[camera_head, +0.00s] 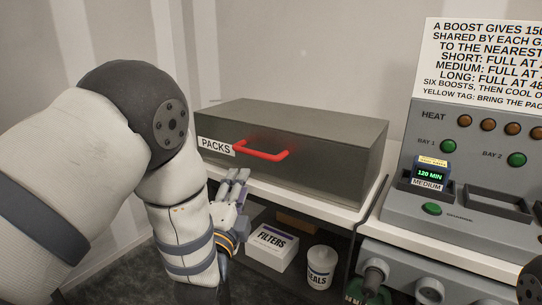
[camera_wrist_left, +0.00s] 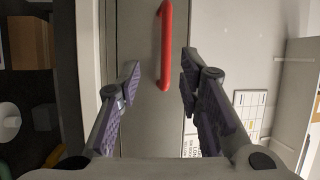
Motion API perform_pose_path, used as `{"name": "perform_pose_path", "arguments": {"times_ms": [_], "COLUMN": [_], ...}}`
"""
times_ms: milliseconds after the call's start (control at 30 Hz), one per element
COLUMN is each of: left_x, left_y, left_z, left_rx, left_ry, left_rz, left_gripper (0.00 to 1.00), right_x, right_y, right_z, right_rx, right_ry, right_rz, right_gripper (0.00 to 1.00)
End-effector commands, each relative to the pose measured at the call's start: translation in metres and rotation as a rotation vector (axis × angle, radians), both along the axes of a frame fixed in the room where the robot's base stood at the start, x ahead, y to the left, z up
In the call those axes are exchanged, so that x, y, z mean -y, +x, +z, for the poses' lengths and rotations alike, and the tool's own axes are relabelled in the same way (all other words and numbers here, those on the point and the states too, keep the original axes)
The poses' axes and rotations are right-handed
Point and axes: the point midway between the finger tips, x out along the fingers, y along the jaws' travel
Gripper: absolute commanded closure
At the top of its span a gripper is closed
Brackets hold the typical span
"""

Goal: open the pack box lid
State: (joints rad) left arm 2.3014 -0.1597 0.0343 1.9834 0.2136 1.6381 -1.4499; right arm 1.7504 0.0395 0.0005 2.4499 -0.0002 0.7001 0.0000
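My left gripper (camera_head: 236,176) is just below and in front of the handle's left end. In the left wrist view its two fingers (camera_wrist_left: 159,85) are spread, with the handle beyond them, towards the right finger, and nothing held.
Below the bench top, a shelf holds a FILTERS box (camera_head: 272,249) and a SEALS tub (camera_head: 320,268). A grey heat console (camera_head: 480,215) with buttons and a MEDIUM timer pack (camera_head: 432,172) stands at right. White walls rise behind the box; space above it is clear.

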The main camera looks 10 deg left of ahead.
Motion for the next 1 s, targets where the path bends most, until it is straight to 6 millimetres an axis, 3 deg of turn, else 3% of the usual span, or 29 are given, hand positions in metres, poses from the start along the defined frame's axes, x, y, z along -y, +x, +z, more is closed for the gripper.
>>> {"name": "perform_pose_path", "arguments": {"times_ms": [167,400,600,933,1000], "left_x": [0.0,-0.004,-0.005,-0.006,-0.006], "left_y": [0.02,0.08,0.113,0.12,0.12], "left_z": [0.009,0.016,0.023,0.027,0.027], "left_rx": [0.023,0.019,0.016,0.018,0.018], "left_ry": [0.019,0.017,0.018,0.019,0.019], "left_rz": [0.004,0.004,0.003,0.003,0.003], "left_gripper": [0.67,0.67,0.67,0.67,0.8], "right_x": [0.0,0.0,0.0,0.0,0.0], "right_y": [-0.004,-0.014,-0.019,-0.019,-0.019], "right_z": [-0.003,-0.013,-0.018,-0.019,-0.019], "right_rx": [-0.012,-0.047,-0.066,-0.066,-0.066], "right_ry": [-0.001,-0.001,0.0,-0.001,-0.001], "right_rz": [-0.001,-0.001,0.0,0.001,0.001], "right_gripper": [0.6,0.6,0.6,0.6,0.6]}}
